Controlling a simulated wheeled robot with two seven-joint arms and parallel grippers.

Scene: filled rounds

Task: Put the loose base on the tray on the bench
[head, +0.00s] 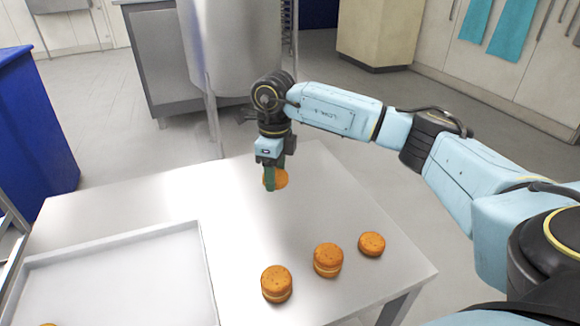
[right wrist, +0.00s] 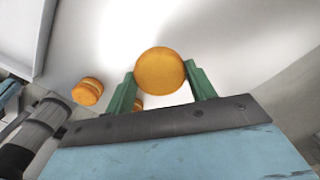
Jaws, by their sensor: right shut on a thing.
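My right gripper (head: 272,184) is shut on an orange-brown round base (head: 279,180), held above the back part of the bench (head: 330,205). In the right wrist view the base (right wrist: 160,71) sits between the two green fingertips (right wrist: 160,86). The pale grey tray (head: 125,280) lies on the bench at the lower left of the head view, to the left of the gripper and nearer me. Its near part is cut off by the picture edge. My left gripper is not in view.
Two filled rounds (head: 276,284) (head: 328,260) and a thinner single round (head: 372,244) stand in a slanting row right of the tray. A sliver of an orange round (head: 48,324) shows in the tray's near part. The bench between tray and gripper is clear.

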